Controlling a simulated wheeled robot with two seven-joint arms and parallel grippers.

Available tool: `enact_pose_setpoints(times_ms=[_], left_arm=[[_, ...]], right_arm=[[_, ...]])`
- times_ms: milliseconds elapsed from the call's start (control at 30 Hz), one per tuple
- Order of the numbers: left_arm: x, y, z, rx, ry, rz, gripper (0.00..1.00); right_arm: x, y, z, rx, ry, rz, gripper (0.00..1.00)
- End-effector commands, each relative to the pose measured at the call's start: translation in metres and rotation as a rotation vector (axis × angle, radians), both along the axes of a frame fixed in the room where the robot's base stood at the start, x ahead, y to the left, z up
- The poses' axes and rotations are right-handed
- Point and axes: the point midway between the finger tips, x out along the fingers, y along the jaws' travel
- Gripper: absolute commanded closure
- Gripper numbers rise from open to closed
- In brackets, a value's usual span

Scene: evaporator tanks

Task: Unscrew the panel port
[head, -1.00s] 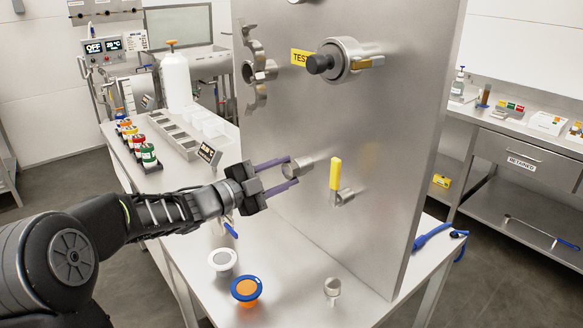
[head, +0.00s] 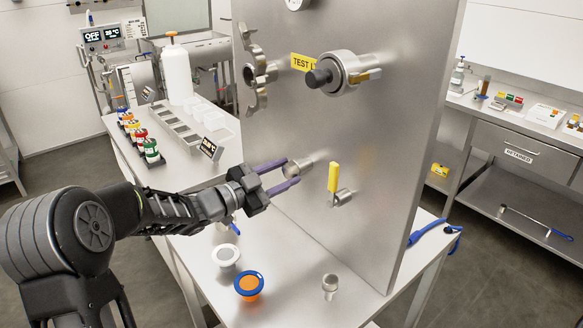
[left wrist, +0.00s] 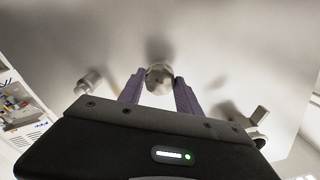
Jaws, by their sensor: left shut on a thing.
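The steel panel (head: 380,140) stands upright on the table. A round metal port (head: 305,168) sticks out of its lower left part. My left gripper (head: 291,175), with purple fingers, reaches in from the left and is shut on the port. In the left wrist view the port (left wrist: 159,78) sits between the tips of my left gripper (left wrist: 160,85), which touch its sides. Right of the port is a small valve with a yellow handle (head: 334,177). My right gripper is not in view.
A fitting with a black knob (head: 320,78) and a lobed metal piece (head: 254,70) are higher on the panel. A white-rimmed cap (head: 226,256), a blue-rimmed orange cap (head: 249,285) and a small metal piece (head: 330,284) stand on the table (head: 290,265).

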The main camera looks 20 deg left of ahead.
Motion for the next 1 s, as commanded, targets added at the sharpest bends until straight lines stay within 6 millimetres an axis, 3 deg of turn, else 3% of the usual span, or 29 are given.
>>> enact_pose_setpoints(times_ms=[233,600,1000], left_arm=[[0.0,-0.001,0.002,-0.063,0.042,-0.001,1.0],[-0.001,-0.001,0.002,-0.332,0.201,-0.001,1.0],[0.0,-0.001,-0.001,-0.386,0.231,-0.002,1.0]], right_arm=[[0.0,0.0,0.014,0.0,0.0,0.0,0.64],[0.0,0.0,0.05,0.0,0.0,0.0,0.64],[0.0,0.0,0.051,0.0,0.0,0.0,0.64]])
